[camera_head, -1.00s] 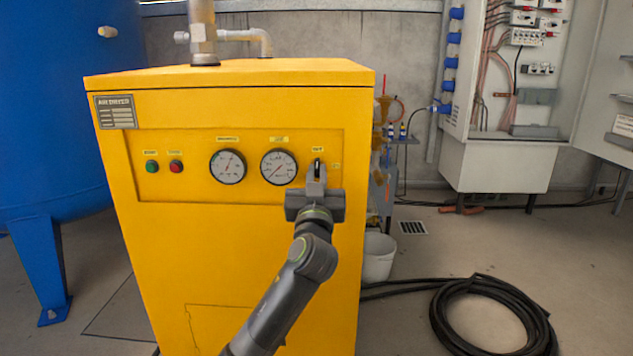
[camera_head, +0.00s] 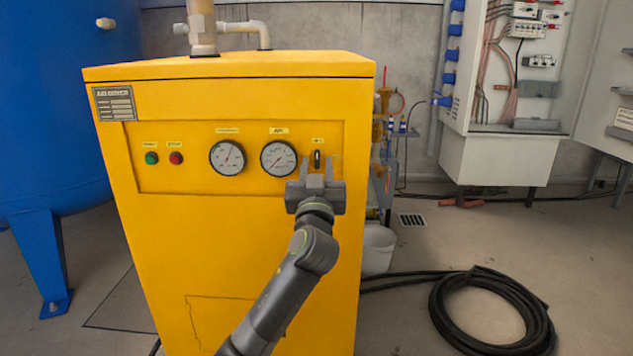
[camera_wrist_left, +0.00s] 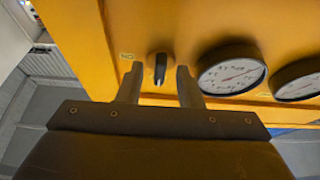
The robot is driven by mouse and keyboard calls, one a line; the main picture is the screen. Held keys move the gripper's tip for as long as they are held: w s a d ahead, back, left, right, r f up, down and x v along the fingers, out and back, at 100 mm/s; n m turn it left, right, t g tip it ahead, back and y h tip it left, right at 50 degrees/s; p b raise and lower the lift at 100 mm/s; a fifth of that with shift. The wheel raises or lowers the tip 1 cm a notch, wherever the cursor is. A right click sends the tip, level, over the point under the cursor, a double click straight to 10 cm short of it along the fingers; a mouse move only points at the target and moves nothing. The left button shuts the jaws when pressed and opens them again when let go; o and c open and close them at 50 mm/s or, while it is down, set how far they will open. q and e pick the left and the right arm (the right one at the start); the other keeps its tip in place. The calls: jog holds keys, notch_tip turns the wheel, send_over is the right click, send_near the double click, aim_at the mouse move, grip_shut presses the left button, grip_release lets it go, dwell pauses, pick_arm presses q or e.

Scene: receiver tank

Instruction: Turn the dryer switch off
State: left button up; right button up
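The yellow air dryer (camera_head: 240,250) stands in front of me. Its dark rotary switch (camera_head: 317,159) is at the right end of the panel, with its handle standing about upright. The switch also shows in the left wrist view (camera_wrist_left: 160,68), between the fingertips. My left gripper (camera_head: 318,166) is open, with one finger on each side of the switch, apart from the handle as far as I can see. It also shows in the left wrist view (camera_wrist_left: 157,78). My right gripper is in neither view.
Left of the switch are two round gauges (camera_head: 228,157), a green button (camera_head: 152,158) and a red button (camera_head: 176,158). A blue tank (camera_head: 60,120) stands at the left.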

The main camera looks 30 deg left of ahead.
pick_arm(q)
jog(key=v, duration=1.7)
jog(key=shift+f+p, duration=0.2)
jog(key=shift+p, duration=0.1)
jog(key=shift+d, duration=0.1)
jog(key=shift+s, duration=0.1)
